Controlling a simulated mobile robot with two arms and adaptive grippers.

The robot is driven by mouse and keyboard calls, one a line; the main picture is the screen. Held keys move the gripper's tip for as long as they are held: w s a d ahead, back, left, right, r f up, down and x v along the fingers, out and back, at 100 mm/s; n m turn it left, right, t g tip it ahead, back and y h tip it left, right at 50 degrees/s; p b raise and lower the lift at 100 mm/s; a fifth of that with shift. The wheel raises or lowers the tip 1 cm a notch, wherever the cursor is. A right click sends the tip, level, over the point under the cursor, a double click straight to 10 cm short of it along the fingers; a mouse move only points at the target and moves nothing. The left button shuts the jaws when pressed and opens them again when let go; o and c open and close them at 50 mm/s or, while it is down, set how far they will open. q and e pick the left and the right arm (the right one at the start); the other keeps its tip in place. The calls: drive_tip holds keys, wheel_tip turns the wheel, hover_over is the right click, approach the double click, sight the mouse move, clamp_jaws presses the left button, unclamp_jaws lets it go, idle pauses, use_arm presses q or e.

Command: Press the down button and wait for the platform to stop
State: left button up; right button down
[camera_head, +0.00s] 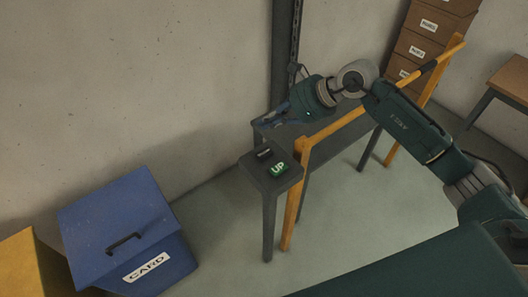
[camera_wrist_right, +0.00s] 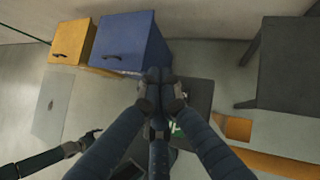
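A small dark stand (camera_head: 259,181) carries a green button marked UP (camera_head: 278,169) and, behind it, a dark button (camera_head: 264,153) whose label I cannot read. My right gripper (camera_head: 266,121) is above and behind the stand in the head view, apart from the buttons as far as I can tell. In the right wrist view its fingertips (camera_wrist_right: 159,75) are together with nothing between them, and the fingers partly hide the stand and its green button. A dark grey surface (camera_wrist_right: 285,65), possibly the platform, shows at the right there. My left gripper (camera_wrist_right: 88,140) shows small at the lower left.
A blue CARD bin (camera_head: 110,225) stands left of the stand, with a yellow bin (camera_head: 28,265) beside it. A yellow rail (camera_head: 335,126) runs from the stand to the back right. Stacked brown boxes (camera_head: 425,40) stand by the wall. Floor in front of the stand is clear.

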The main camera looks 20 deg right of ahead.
sight(267, 152)
drive_tip(key=shift+f, duration=0.15)
wheel_tip(267, 152, down, 8)
drive_tip(key=b, duration=0.4)
drive_tip(key=shift+b, duration=0.3)
drive_tip(key=shift+f+b, duration=0.3)
drive_tip(key=shift+b, duration=0.05)
idle(0.9)
drive_tip(key=shift+f+b, duration=0.4)
drive_tip(key=shift+b, duration=0.1)
